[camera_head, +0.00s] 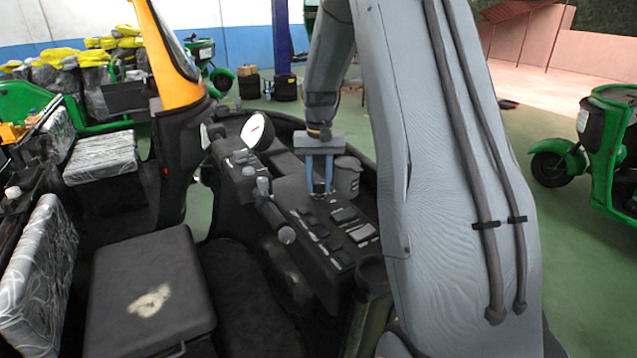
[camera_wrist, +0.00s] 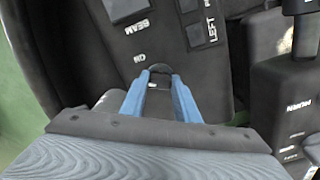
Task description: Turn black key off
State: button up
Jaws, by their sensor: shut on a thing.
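The black key (camera_wrist: 159,69) shows in the wrist view as a small dark rounded shape at the tips of my gripper's blue fingers. My gripper (camera_wrist: 160,80) is shut on it, one finger on each side. A white "ON" label is printed on the black dashboard (camera_wrist: 115,65) just left of the key. In the head view my gripper (camera_head: 320,190) points down at the dashboard, and the key is hidden there by the fingers. How far the key is turned cannot be told.
A grey cup (camera_head: 346,178) stands close right of my gripper. Black switches (camera_head: 344,214) lie in front of it. A black seat (camera_head: 150,290) is at lower left.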

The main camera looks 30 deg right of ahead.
aim_at(319, 183)
jog(key=n, duration=0.5)
jog(key=shift+w+r, duration=0.1)
jog(key=shift+r, duration=0.05)
jog(key=shift+n, duration=0.4)
jog(key=o, duration=1)
jog(key=shift+o, duration=0.2)
jog(key=shift+r+b, duration=1.1)
jog(key=shift+r, duration=2.75)
